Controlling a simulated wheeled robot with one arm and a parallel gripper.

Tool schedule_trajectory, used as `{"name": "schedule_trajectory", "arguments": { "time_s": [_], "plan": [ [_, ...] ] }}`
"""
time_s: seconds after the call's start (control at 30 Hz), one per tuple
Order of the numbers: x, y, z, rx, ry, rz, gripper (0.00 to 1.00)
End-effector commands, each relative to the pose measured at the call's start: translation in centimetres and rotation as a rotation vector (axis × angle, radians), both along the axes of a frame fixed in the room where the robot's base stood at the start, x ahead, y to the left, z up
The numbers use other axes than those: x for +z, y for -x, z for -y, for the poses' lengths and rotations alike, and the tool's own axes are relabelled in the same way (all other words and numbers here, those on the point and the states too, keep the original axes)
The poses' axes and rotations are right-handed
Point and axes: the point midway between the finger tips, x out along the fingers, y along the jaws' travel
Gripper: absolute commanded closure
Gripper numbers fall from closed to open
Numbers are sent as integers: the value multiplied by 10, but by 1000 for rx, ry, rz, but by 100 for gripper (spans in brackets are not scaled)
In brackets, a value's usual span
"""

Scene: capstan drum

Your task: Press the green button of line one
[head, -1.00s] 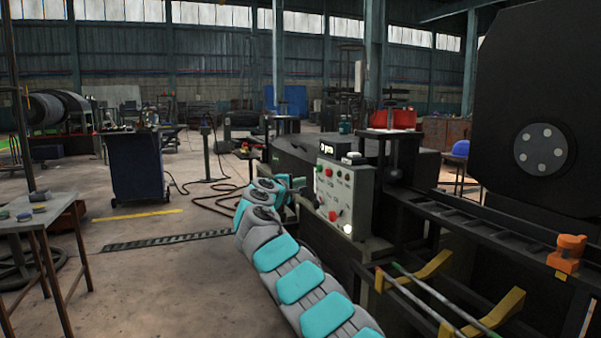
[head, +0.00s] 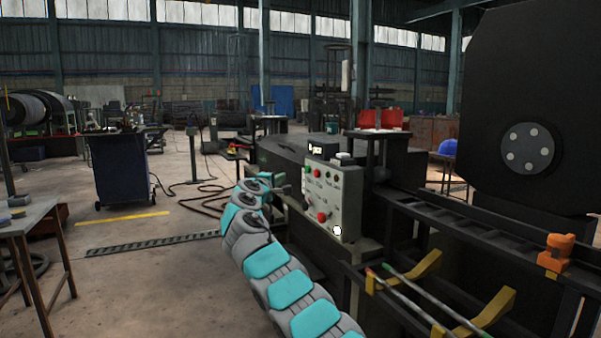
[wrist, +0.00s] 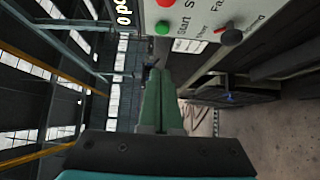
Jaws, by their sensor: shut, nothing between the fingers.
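The grey control panel (head: 349,209) stands right of the middle in the head view, with red, green and dark controls and a lit white button. My gripper (head: 284,189) is just left of the panel's face, seemingly apart from it. In the wrist view my gripper (wrist: 154,72) is shut and empty, its two green fingers together. A green button (wrist: 162,28) shows ahead of the fingertips, beside the word "Start", with a gap in the picture between them. A red button (wrist: 166,3) is at the top edge. Which line this green button belongs to cannot be told.
A black knob (wrist: 231,37) sits on the panel right of the green button. A dark machine bed (head: 290,157) lies behind the panel. Rails with yellow brackets (head: 494,307) and an orange block (head: 556,250) are to the right. Floor at left is mostly open.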

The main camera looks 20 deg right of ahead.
Motion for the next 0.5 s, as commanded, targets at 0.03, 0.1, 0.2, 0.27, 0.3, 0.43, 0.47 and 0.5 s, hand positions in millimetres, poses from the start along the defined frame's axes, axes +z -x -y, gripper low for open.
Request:
{"name": "schedule_trajectory", "arguments": {
  "time_s": [0.03,0.1,0.2,0.27,0.3,0.43,0.47,0.5],
  "plan": [
    [-1,-5,3,1,-3,-4,100],
    [-1,-11,8,0,-3,-4,100],
    [1,-18,15,0,-3,-3,100],
    [1,-23,20,-1,-2,-2,100],
    [1,-26,21,1,0,-3,100],
    [1,-35,31,0,-3,-2,100],
    [1,-37,33,0,-4,-3,100],
    [0,-40,35,0,-3,-4,100]
  ]
}}
